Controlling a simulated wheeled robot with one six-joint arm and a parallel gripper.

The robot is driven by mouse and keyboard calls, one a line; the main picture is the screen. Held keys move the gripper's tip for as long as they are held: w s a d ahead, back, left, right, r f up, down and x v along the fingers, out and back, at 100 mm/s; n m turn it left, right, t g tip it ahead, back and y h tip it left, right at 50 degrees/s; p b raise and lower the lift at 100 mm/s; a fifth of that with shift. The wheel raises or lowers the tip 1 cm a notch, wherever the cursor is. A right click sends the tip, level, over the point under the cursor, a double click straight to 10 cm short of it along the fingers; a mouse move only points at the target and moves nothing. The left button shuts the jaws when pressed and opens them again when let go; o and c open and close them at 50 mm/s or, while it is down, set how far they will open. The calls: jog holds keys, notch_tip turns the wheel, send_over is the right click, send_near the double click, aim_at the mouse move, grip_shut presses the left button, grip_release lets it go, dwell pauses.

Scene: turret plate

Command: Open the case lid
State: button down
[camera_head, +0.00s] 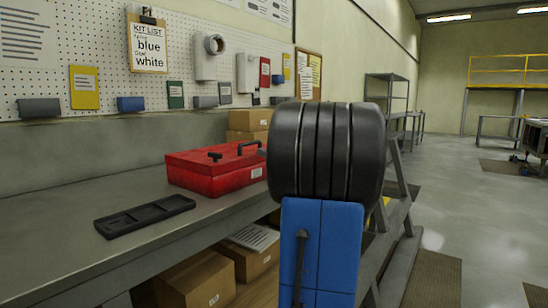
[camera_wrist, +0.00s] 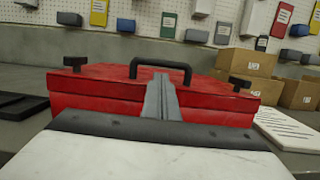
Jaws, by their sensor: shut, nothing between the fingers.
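The red case (camera_head: 205,172) sits on the grey workbench with its lid down. It has a black handle and black latches on top. In the wrist view the case (camera_wrist: 95,95) fills the middle, with the handle (camera_wrist: 160,66) at its top centre and a latch on either side. My gripper (camera_wrist: 161,80) is shut and empty, its grey fingers pointing at the case just below the handle. I cannot tell whether the fingertips touch the case. In the head view my arm hides the gripper and covers the right end of the case.
A black compartment tray (camera_head: 146,215) lies on the bench left of the case. Cardboard boxes (camera_head: 250,119) stand behind the case. A pegboard wall (camera_head: 105,55) runs behind. The near left bench top is clear.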

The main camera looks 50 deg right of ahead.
jog(key=shift+x, duration=1.8)
jog(key=shift+r, duration=0.1)
